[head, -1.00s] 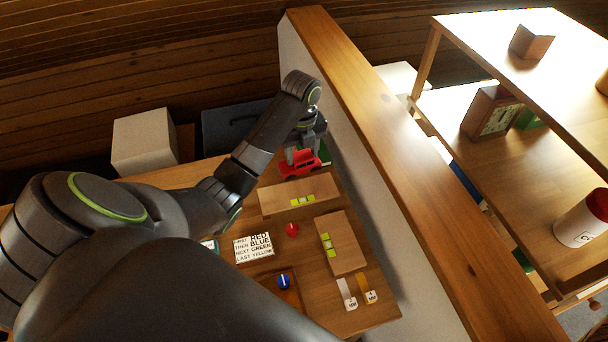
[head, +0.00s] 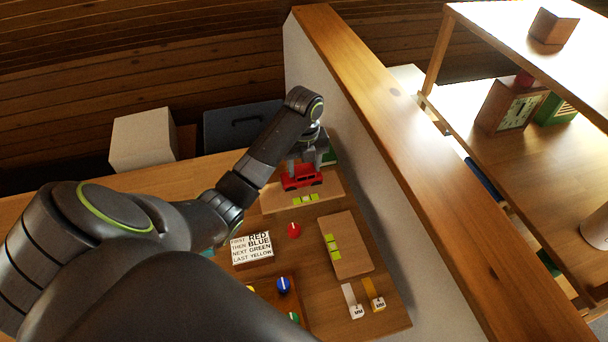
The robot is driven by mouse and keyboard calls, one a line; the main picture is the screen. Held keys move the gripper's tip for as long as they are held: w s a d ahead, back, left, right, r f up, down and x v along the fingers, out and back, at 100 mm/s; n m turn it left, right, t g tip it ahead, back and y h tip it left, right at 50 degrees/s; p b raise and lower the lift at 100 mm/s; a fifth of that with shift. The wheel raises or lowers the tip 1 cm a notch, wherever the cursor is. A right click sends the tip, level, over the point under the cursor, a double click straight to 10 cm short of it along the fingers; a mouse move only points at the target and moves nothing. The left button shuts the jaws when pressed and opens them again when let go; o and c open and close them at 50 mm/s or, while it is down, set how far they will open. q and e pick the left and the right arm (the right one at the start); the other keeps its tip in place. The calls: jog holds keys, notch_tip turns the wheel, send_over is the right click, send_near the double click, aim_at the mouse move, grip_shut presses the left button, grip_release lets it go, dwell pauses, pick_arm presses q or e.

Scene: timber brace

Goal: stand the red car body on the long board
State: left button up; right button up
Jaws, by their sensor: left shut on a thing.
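The red car body (head: 302,178) is upright in the jaws of my left gripper (head: 305,163), which is shut on it from above. The car is over a pale wooden board (head: 275,199) with yellow-green blocks on its near side. I cannot tell whether the car touches the board. A second such board (head: 352,250) lies to the right, turned nearly at a right angle; I cannot tell which is the long board. My right gripper is not in view.
A printed card (head: 252,248), a red knob (head: 294,230), a blue knob (head: 283,284) and two tagged strips (head: 355,306) are on the table nearer me. A wood-topped wall (head: 400,130) bounds the right side. A green thing is partly hidden behind the gripper.

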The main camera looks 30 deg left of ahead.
pick_arm(q)
notch_tip(320, 180, down, 2)
jog(key=shift+f, duration=0.1)
jog(key=shift+f, duration=0.2)
jog(key=o, duration=1)
jog(key=shift+r, duration=0.1)
